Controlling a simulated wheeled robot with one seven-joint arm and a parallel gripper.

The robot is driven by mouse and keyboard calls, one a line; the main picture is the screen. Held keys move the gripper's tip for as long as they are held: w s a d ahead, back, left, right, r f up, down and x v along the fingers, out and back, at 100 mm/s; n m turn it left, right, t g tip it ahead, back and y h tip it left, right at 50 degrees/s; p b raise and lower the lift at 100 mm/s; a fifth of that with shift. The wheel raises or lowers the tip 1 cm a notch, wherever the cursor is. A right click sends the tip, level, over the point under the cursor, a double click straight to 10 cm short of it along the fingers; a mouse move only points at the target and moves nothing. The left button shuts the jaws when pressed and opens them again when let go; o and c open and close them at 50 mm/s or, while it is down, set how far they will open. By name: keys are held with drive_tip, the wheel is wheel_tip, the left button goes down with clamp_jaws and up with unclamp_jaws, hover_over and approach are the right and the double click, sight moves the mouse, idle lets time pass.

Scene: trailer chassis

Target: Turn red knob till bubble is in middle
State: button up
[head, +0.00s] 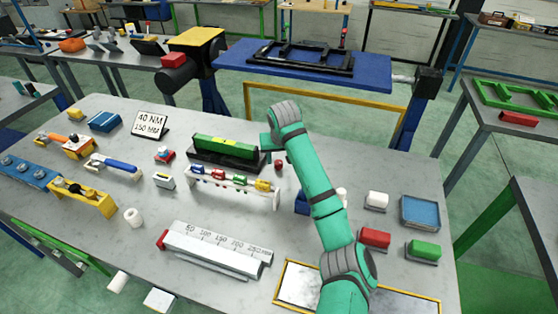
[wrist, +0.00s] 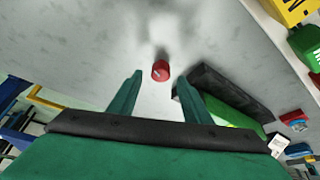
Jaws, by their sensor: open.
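The red knob (wrist: 160,71) stands out in the wrist view, just beyond and between the two fingertips of my gripper (wrist: 160,82). A small red piece beside the level also shows in the head view (head: 279,164). My gripper is open, with nothing between its green fingers. The green level (head: 226,148) sits in a black holder (head: 205,158) on the grey table, left of my gripper in the head view. Its green body also shows in the wrist view (wrist: 232,116), partly behind the right finger. The bubble is too small to make out.
A rack with coloured pieces (head: 233,187) stands in front of the level. A white ruler block (head: 215,247) lies nearer the table's front. Red (head: 375,238) and green (head: 424,249) blocks lie right of my arm. Bare table surrounds the knob on its left in the wrist view.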

sight(279, 165)
drive_tip(key=shift+x, duration=1.3)
drive_tip(key=shift+c, duration=0.2)
drive_tip(key=c, duration=1)
drive_tip(key=shift+n, duration=0.3)
drive_tip(key=shift+d+n+y, duration=0.1)
drive_tip(key=shift+n+y, duration=0.7)
drive_tip(key=shift+n, duration=1.2)
drive_tip(key=o, duration=1)
drive_tip(key=shift+o, duration=0.2)
